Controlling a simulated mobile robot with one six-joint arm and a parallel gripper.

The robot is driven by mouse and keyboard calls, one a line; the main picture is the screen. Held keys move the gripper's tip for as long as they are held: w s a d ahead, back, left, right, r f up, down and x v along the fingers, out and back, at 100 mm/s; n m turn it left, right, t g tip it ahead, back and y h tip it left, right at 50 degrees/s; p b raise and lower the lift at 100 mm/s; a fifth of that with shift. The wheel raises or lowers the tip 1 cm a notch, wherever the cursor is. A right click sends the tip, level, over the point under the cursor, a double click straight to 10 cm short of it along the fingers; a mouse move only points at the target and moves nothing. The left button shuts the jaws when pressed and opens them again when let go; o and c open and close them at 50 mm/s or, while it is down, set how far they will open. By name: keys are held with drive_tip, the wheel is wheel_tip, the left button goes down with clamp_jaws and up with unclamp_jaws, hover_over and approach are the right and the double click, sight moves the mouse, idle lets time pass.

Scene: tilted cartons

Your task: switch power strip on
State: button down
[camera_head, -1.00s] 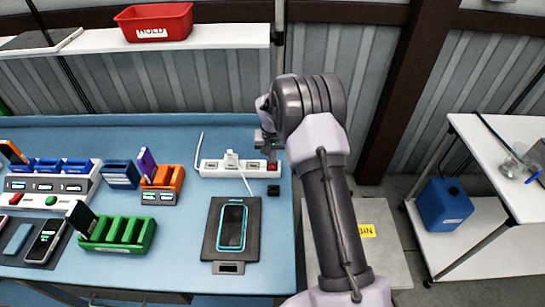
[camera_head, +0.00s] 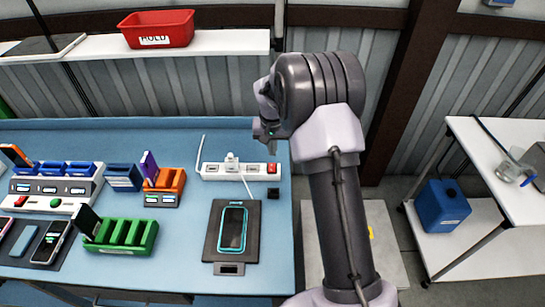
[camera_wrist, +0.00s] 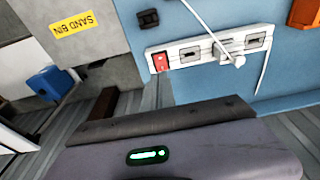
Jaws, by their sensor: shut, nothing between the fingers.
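The white power strip (camera_head: 215,172) lies on the blue bench at its right part, with a white plug in one socket. Its red rocker switch (camera_head: 272,168) is at the strip's right end and shows bright red. The wrist view shows the strip (camera_wrist: 205,50) and the switch (camera_wrist: 161,62) uncovered. My gripper (camera_head: 267,133) is shut and empty, above and behind the switch, apart from it. My arm partly hides the fingers. I cannot tell for sure whether the switch is lit.
A phone on a dark pad (camera_head: 232,230) and a small black block (camera_head: 273,193) lie in front of the strip. Green (camera_head: 128,233) and orange (camera_head: 166,184) racks stand left. A shelf with a red bin (camera_head: 157,28) is above.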

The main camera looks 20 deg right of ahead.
drive_tip(key=r, duration=0.4)
drive_tip(key=shift+s+a+r, duration=0.15)
drive_tip(key=shift+s+r, duration=0.1)
drive_tip(key=shift+r, duration=0.05)
drive_tip(key=t+b, duration=0.2)
drive_tip(key=b, duration=1.3)
approach(272, 164)
drive_tip(key=shift+h, duration=0.4)
drive_tip(key=x, duration=0.4)
drive_tip(key=a+x, duration=0.1)
drive_tip(key=x, duration=0.1)
drive_tip(key=shift+w+d+f, duration=0.1)
drive_tip(key=shift+d+f, duration=0.05)
drive_tip(key=shift+f, duration=0.2)
